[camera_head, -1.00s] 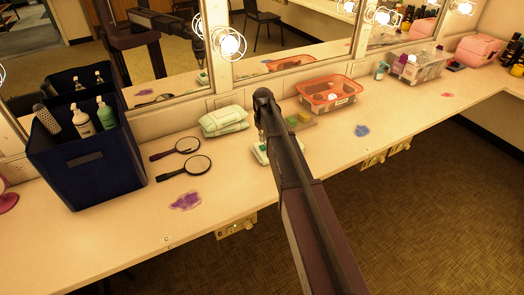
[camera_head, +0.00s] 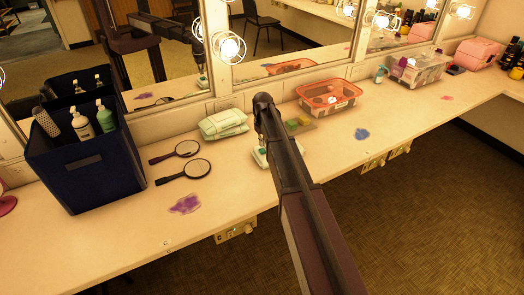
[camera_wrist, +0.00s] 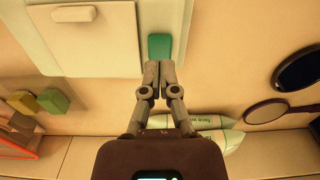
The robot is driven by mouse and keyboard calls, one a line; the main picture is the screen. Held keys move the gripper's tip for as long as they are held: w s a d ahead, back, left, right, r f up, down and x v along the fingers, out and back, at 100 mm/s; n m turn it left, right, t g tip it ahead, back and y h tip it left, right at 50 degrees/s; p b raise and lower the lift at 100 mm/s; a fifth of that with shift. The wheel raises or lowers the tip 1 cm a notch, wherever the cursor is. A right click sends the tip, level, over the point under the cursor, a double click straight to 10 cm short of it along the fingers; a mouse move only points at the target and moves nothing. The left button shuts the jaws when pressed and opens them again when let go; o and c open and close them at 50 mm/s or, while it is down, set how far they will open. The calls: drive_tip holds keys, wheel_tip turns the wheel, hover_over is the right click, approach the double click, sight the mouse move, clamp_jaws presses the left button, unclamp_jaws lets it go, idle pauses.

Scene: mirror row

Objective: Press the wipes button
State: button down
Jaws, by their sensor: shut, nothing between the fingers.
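A teal button (camera_wrist: 160,46) sits at the edge of a small white unit (camera_wrist: 166,14) in the wrist view. In the head view the white unit (camera_head: 259,157) lies on the counter, partly hidden behind my arm. My gripper (camera_wrist: 158,66) is shut and empty. Its fingertips are right at the near edge of the teal button in the wrist view; I cannot tell whether they touch it. A pale green wipes pack (camera_head: 223,124) lies on the counter behind and to the left, and shows below the fingers in the wrist view (camera_wrist: 232,139).
A coral basket (camera_head: 330,108) is right of my arm, beside green and yellow blocks (camera_head: 298,122). A pale panel (camera_wrist: 95,45) lies near the fingers. Mirrors line the counter's back.

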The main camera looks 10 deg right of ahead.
sight(263, 150)
drive_tip(key=shift+f+b, duration=1.5)
idle(0.9)
drive_tip(key=shift+r, duration=0.15)
drive_tip(key=shift+r+p, duration=3.4)
drive_tip(key=shift+p, duration=0.15)
drive_tip(key=shift+s, duration=0.1)
drive_tip(key=s+m, duration=0.3)
drive_tip(key=s, duration=2.6)
drive_tip(key=shift+m, duration=0.3)
